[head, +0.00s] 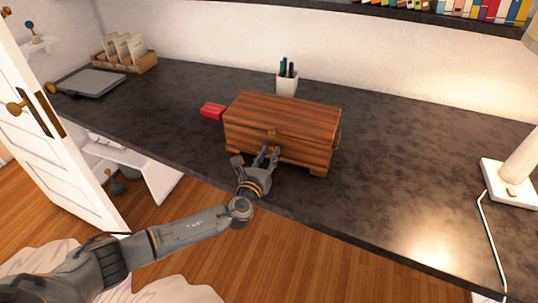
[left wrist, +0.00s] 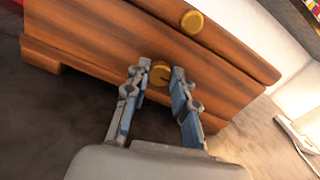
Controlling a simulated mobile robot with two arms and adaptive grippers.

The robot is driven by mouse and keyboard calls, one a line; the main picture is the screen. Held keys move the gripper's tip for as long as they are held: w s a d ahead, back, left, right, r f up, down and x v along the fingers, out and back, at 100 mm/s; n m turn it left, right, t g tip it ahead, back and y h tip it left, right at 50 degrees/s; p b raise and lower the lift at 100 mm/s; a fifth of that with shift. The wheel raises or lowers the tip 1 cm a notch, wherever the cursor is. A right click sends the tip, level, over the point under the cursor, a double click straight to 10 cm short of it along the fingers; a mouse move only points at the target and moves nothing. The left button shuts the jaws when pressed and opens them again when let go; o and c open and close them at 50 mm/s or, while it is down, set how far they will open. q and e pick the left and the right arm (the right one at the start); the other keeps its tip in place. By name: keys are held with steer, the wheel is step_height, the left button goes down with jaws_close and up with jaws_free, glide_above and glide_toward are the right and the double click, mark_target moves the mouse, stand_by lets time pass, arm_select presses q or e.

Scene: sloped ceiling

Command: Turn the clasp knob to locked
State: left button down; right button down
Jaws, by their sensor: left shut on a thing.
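A brown wooden chest (head: 280,120) stands on the dark countertop, its lid down. On its front face is a round brass clasp knob (left wrist: 160,73) with a dark line across it. A second brass disc (left wrist: 193,21) sits above it, on the lid's front; it also shows in the head view (head: 272,132). My left gripper (head: 266,156) is at the chest's front, and in the left wrist view its two fingers (left wrist: 158,82) are on either side of the lower knob, shut on it. The fingers hide part of the knob in the head view. My right gripper is not in view.
A red object (head: 212,111) lies left of the chest and a white pen cup (head: 287,83) stands behind it. A white lamp base (head: 511,185) stands far right. The countertop (head: 400,170) right of the chest is clear. A white door (head: 45,130) stands at left.

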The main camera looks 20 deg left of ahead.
arm_select(q)
steer(key=shift+f+n+b, duration=0.2)
steer(key=shift+n+b, duration=0.75)
steer(key=shift+n, duration=0.15)
steer(key=shift+n+b, duration=0.55)
steer(key=shift+n, duration=0.35)
steer(key=n+b, duration=0.2)
steer(key=n, duration=0.2)
steer(key=shift+n, duration=0.3)
steer(key=n+b, duration=0.1)
steer(key=n, duration=0.8)
steer(key=shift+a+r+b, duration=0.1)
steer(key=shift+b, duration=0.25)
steer(key=shift+n, duration=0.3)
steer(key=c, duration=1.1)
jaws_free()
